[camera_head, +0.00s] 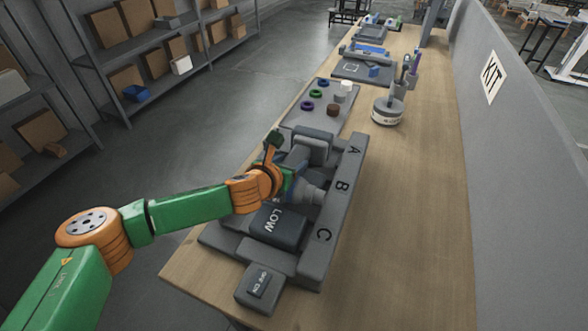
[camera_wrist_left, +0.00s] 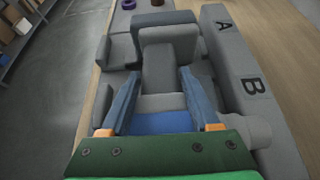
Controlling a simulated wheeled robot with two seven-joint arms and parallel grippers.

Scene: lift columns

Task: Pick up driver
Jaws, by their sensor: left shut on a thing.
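My left gripper (camera_head: 290,178) reaches over the grey fixture (camera_head: 341,205) marked A, B and C. In the left wrist view its two blue-grey fingers (camera_wrist_left: 155,98) stand on either side of a grey part (camera_wrist_left: 160,75) in the fixture, and they are shut on it. A blue surface (camera_wrist_left: 160,123) shows between the finger bases. Upright tools with dark handles (camera_head: 406,61) stand in a grey cup further back on the bench. I cannot tell whether one of these, or the gripped part, is the driver. My right gripper is not in view.
A LOW block (camera_head: 279,226) and an OFF/ON switch box (camera_head: 259,287) lie nearer. Behind the fixture are a tray (camera_head: 325,119) with coloured rings and a round tin (camera_head: 387,111). A KIT wall (camera_head: 535,150) runs along the right.

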